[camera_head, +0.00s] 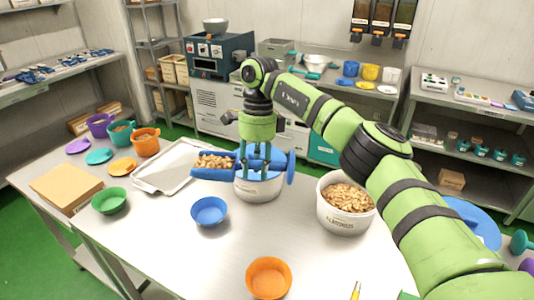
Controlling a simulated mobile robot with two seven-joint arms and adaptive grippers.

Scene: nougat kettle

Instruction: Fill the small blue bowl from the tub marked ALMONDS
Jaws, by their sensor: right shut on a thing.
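The small blue bowl (209,212) stands on the steel table and looks empty. My right gripper (262,164) is shut on a blue scoop (213,174). The scoop holds brown nuts (214,162) and is above the table, up and behind the blue bowl. A white tub (258,190) stands below the gripper; its contents are mostly hidden by the gripper and scoop. Another white tub (341,218), full of brown nuts (346,198), stands to the right; its label is too blurred to read surely. My left gripper is out of view.
An orange bowl (269,278) is at the front and a green bowl (109,201) at the left. A metal tray (160,180), a tan board (66,186) and several coloured cups and lids fill the back left. The table between the blue and orange bowls is clear.

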